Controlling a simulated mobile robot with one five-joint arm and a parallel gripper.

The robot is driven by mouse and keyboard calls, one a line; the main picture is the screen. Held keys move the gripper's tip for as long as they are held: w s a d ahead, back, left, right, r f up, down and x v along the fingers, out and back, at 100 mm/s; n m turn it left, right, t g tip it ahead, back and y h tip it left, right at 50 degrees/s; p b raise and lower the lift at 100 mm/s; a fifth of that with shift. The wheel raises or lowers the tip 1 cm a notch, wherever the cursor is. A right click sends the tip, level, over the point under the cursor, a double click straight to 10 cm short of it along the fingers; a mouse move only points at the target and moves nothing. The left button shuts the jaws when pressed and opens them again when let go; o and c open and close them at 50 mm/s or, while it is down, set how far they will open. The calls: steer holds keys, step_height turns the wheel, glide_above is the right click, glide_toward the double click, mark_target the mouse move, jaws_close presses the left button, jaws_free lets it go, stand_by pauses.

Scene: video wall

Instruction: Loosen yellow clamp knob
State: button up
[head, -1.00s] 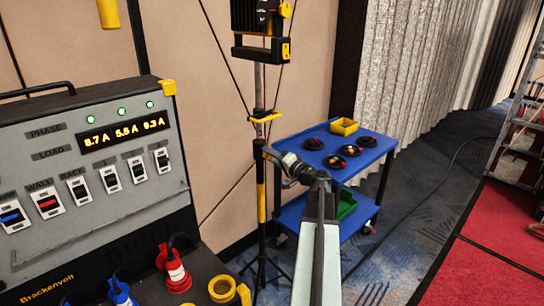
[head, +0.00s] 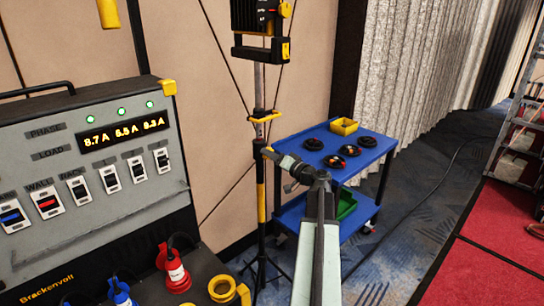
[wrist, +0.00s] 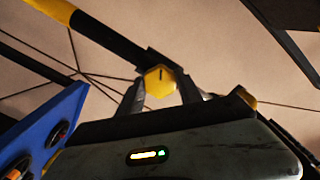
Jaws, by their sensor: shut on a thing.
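The yellow knob (wrist: 160,80) is six-sided with a dark line on its face. In the wrist view it sits on a black collar of the black and yellow stand pole (wrist: 98,38). My gripper (wrist: 161,92) has one finger on each side of the knob and is shut on it. In the head view my gripper (head: 270,153) reaches the stand pole (head: 261,195) from the right, below a yellow clamp bar (head: 264,117). The knob is small there, with only a bit of yellow showing at the fingertips.
A blue cart (head: 310,130) with black coils and a yellow bin (head: 344,126) stands right of the pole, close behind my arm. A grey power box (head: 95,215) is at left. A lamp (head: 262,30) tops the stand.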

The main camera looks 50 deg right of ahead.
steer(key=shift+f, duration=0.1)
steer(key=o, duration=1.4)
steer(key=shift+c, duration=0.2)
steer(key=s, duration=0.8)
steer(key=shift+a, duration=0.25)
